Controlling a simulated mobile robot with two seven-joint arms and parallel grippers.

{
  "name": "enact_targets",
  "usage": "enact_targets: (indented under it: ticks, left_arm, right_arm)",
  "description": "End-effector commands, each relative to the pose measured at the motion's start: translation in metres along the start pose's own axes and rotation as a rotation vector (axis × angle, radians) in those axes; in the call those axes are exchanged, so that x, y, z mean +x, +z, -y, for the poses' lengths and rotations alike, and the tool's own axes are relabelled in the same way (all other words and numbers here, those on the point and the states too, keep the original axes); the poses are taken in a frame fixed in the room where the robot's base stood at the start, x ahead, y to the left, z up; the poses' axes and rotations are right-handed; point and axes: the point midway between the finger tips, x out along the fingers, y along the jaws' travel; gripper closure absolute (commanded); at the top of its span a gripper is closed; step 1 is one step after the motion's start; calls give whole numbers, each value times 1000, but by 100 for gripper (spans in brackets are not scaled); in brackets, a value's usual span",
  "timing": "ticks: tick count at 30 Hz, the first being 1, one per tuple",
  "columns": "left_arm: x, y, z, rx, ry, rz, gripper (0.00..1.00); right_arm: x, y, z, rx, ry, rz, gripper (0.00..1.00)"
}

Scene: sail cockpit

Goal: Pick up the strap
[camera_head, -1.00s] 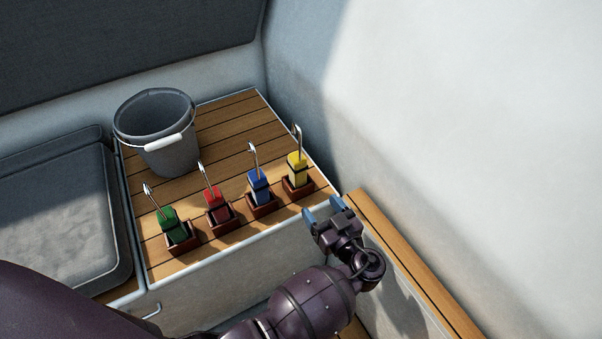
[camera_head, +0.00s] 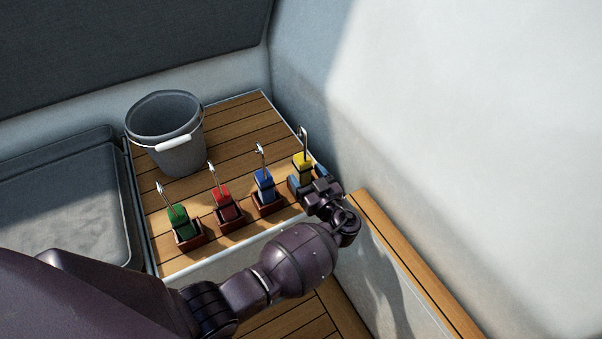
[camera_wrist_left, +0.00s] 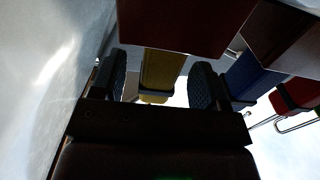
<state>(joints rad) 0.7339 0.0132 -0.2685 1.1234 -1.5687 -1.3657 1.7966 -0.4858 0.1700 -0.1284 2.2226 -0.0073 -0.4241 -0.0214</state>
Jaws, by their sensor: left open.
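Folded straps in green (camera_head: 179,222), red (camera_head: 222,202), blue (camera_head: 264,186) and yellow (camera_head: 302,167) stand upright in small brown holders on the wooden bench, each with a metal hook on top. My left gripper (camera_head: 309,184) is open at the yellow strap's holder. In the left wrist view its two dark padded fingers (camera_wrist_left: 162,82) stand on either side of the yellow strap (camera_wrist_left: 161,72), apart from it as far as I can tell. The blue strap (camera_wrist_left: 243,76) and the red strap (camera_wrist_left: 297,97) show to the right there. My right gripper is not in view.
A grey bucket (camera_head: 181,157) with a white handle grip stands at the back of the slatted bench (camera_head: 236,117). A grey tray-like hatch (camera_head: 62,205) lies to the left. A pale wall (camera_head: 450,130) rises close on the right, above a wooden ledge (camera_head: 415,265).

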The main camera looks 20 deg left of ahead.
Motion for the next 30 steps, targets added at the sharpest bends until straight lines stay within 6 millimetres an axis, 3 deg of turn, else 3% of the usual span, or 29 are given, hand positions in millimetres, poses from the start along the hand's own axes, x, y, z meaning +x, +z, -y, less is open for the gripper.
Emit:
enact_targets:
  ticks: [10, 24, 30]
  left_arm:
    - [8, 3, 1, 3, -1, 3, 32]
    - [8, 2, 1, 2, -1, 2, 100]
    - [8, 0, 0, 1, -1, 1, 100]
  right_arm:
    - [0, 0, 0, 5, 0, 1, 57]
    - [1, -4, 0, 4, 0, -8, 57]
    - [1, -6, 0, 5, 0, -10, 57]
